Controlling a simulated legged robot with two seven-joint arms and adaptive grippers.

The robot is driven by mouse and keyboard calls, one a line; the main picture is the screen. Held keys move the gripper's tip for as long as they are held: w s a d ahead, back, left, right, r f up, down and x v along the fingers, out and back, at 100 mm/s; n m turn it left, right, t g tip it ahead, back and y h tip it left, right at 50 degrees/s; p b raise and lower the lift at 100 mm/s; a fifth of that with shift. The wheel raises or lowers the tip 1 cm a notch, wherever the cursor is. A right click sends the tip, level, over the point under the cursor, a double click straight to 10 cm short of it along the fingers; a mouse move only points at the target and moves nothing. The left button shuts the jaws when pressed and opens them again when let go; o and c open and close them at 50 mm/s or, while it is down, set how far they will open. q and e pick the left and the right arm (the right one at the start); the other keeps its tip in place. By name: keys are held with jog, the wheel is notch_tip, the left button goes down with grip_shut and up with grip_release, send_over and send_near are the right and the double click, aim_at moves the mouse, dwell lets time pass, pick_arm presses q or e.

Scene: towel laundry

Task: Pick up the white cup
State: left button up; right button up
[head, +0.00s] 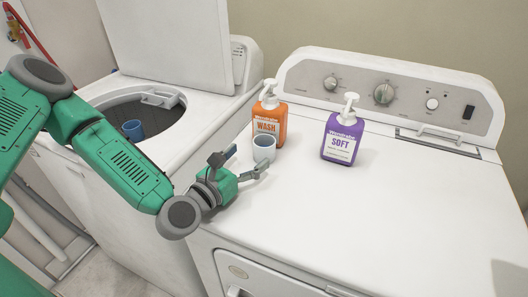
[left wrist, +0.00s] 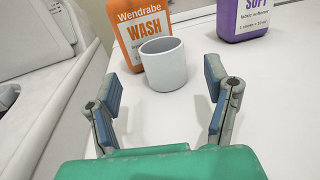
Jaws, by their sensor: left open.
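The white cup (head: 264,149) stands upright on top of the dryer, just in front of the orange WASH bottle. In the left wrist view the cup (left wrist: 164,66) is centred a little beyond the fingertips, with its open rim facing up. My left gripper (head: 244,166) is open and empty, low over the dryer top, with its fingers spread toward the cup. In the left wrist view the gripper (left wrist: 162,84) has one finger on each side of the cup's line, apart from it. My right gripper does not show.
The orange WASH bottle (head: 270,119) stands right behind the cup. The purple SOFT bottle (head: 342,136) stands to the right. The white dryer (head: 400,200) has a clear top in front and right.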

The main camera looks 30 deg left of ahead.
aim_at(258, 147)
pick_arm(q)
jog(key=shift+w+d+r, duration=0.2)
jog(key=shift+w+d, duration=0.05)
jog(key=shift+w, duration=0.35)
jog(key=w, duration=0.5)
jog(key=shift+w+d+p, duration=0.25)
jog(key=shift+w+p, duration=0.1)
jog(key=shift+w, duration=0.05)
jog(key=c, duration=1.1)
jog(key=shift+o, duration=0.2)
jog(key=shift+s, duration=0.1)
